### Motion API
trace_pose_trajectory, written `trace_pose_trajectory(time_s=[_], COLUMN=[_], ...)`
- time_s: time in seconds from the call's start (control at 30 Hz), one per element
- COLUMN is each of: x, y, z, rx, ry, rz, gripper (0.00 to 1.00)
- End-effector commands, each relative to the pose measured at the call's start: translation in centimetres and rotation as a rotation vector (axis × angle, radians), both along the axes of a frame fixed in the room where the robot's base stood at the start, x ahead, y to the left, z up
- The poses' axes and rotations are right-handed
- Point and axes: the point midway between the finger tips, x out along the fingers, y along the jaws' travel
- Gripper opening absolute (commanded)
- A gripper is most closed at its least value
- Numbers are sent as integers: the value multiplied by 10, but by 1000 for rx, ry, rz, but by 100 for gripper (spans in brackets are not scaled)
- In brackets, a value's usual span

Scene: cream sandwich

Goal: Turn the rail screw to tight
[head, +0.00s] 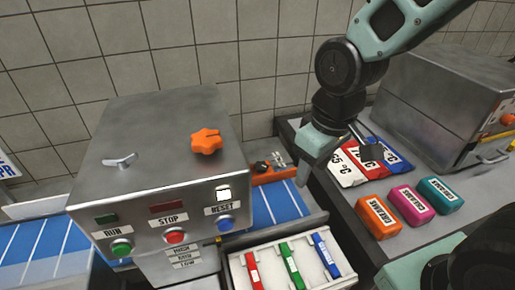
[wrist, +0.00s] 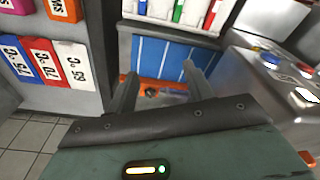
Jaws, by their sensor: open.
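An orange rail piece (head: 272,174) lies on the blue belt just right of the steel machine in the head view. A small dark screw head (head: 263,166) shows at its back; which way it is turned is too small to tell. In the wrist view my gripper (wrist: 160,84) is open and empty. The dark screw (wrist: 151,92) shows farther off between the two fingers, with the orange rail partly hidden behind the gripper body.
The steel machine (head: 150,140) with an orange star knob (head: 206,142) and buttons stands at left. A white tray (head: 238,270) of colored bars sits in front. Orange, pink and teal packs (head: 436,195) and temperature cards (head: 345,166) lie on the right counter.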

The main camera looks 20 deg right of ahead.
Motion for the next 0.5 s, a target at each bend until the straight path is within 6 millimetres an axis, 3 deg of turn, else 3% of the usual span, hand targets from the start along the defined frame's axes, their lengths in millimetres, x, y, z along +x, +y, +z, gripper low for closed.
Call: trace_pose_trajectory(time_s=[0.03, 0.17, 0.23, 0.37, 0.5], x=[10, 43, 71, 121, 171], y=[-8, -29, -42, -44, -21], z=[15, 36, 45, 38, 15], rx=[-6, -36, -68, -117, -139], ry=[-4, -12, -8, 22, 52], rz=[1, 65, 171, 495, 923], gripper=[52, 52, 52, 52, 52])
